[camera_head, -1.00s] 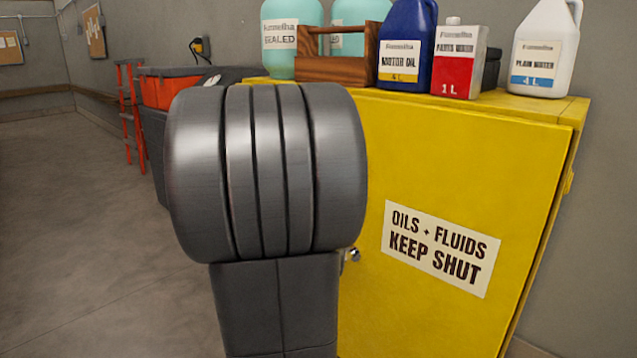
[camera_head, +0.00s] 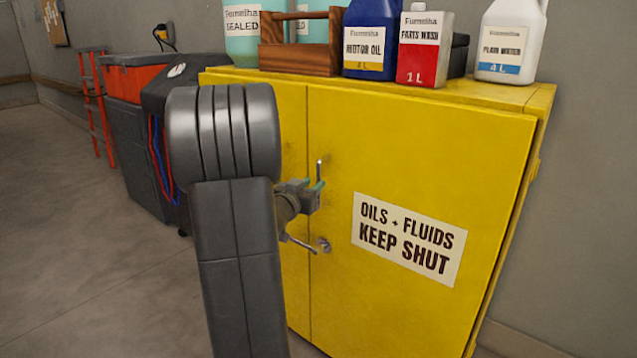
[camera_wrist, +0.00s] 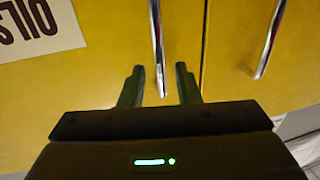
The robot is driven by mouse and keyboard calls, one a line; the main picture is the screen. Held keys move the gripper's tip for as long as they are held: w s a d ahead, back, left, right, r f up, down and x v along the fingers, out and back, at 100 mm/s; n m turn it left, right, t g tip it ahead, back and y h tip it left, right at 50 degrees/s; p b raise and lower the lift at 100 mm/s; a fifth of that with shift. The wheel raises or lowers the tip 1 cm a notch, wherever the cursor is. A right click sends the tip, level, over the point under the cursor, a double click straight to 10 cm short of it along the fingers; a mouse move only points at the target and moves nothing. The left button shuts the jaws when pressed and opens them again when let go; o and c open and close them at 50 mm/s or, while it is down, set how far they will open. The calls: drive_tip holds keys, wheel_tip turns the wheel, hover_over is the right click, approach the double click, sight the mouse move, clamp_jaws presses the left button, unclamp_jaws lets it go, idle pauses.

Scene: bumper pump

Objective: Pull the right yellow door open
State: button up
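The yellow cabinet's right door (camera_head: 400,140) is shut and carries a white "OILS + FLUIDS KEEP SHUT" sign (camera_head: 408,238). It fills the left and middle of the wrist view, where the sign is upside down. The right door's upright metal handle (camera_wrist: 157,35) runs between my fingers, and its top end (camera_head: 319,165) shows in the head view. My gripper (camera_wrist: 159,75) is open, with one finger on each side of the handle's end and gaps visible. In the head view, my gripper (camera_head: 312,190) is partly hidden behind my arm.
The left door (camera_head: 290,130) is shut, with its own handle (camera_wrist: 268,40) beside my gripper. Bottles and a wooden carrier (camera_head: 300,60) stand on the cabinet. A dark cart (camera_head: 140,150) stands left; floor at left is clear.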

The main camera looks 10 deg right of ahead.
sight(318, 181)
drive_tip(key=shift+x, duration=2.15)
drive_tip(key=shift+c, duration=0.4)
clamp_jaws()
